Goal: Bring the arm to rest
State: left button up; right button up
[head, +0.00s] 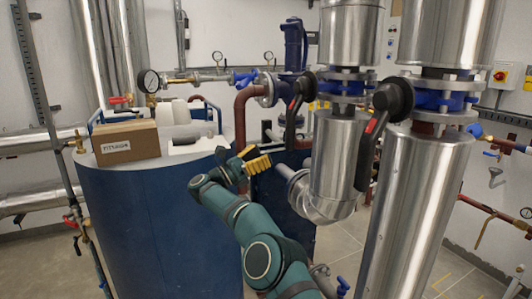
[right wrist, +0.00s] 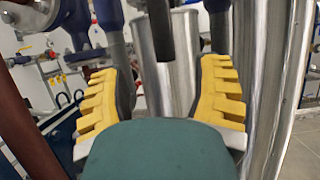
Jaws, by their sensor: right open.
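My right arm (head: 258,240) is green and reaches up from the bottom of the head view, bent to the left and then back to the right. Its gripper (head: 256,164) is in front of the dark blue plate unit, near the edge of the blue tank. In the right wrist view the gripper (right wrist: 160,90) shows two yellow ridged fingers spread wide apart, with nothing held between them. A dark vertical bar and shiny pipes show beyond the gap. My left gripper is not in the head view.
A blue tank (head: 150,220) at left carries a cardboard box (head: 125,143) and white containers (head: 175,112). Thick silver pipes (head: 415,210) with black valve levers (head: 370,140) stand close on the right. A silver elbow (head: 318,200) lies just right of the gripper.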

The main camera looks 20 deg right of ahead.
dwell(0.3)
